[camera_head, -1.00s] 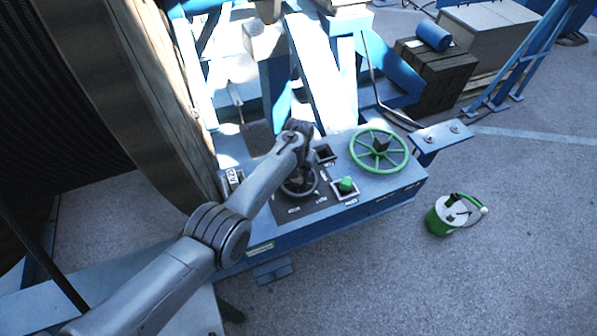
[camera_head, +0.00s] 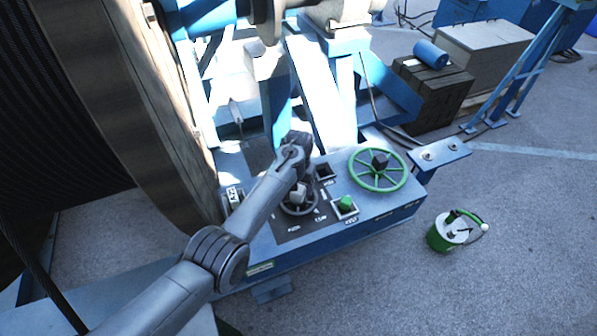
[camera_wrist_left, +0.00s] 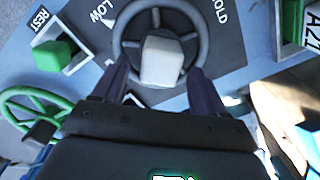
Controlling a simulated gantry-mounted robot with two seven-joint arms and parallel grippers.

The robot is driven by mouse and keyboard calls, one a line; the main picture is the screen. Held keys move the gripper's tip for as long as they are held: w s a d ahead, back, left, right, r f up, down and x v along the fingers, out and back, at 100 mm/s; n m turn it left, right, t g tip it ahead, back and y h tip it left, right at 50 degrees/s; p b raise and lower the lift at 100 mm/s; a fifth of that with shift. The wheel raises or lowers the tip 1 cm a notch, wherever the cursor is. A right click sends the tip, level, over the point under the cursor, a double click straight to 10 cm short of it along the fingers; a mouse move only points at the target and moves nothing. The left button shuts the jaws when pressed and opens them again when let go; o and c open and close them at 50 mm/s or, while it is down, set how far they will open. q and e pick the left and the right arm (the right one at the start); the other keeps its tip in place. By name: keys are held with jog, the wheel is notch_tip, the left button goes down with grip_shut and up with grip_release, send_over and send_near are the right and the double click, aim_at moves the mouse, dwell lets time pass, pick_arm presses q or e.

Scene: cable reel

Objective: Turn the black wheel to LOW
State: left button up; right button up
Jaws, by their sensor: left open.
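The black wheel (camera_head: 298,213) is a small dark spoked ring on the sloped blue control panel in the head view. In the left wrist view the wheel (camera_wrist_left: 203,30) fills the top centre, with a pale grey block (camera_wrist_left: 162,62) on its hub. The LOW label (camera_wrist_left: 100,17) is at its upper left and the HOLD label (camera_wrist_left: 219,10) at its upper right. My left gripper (camera_head: 298,187) is over the wheel. In the left wrist view its open fingers (camera_wrist_left: 160,72) flank the block, overlapping the lower rim; contact cannot be told. My right gripper is not in view.
A green handwheel (camera_head: 378,185) and a green button (camera_head: 345,203) sit on the panel right of the black wheel. The large reel (camera_head: 150,130) stands close on the left. A green-and-white can (camera_head: 448,232) is on the floor at right, with open floor around it.

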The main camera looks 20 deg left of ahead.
pick_arm(q)
notch_tip(320, 180, up, 8)
jog(key=shift+f, duration=0.25)
jog(key=shift+f, duration=0.1)
dwell(0.4)
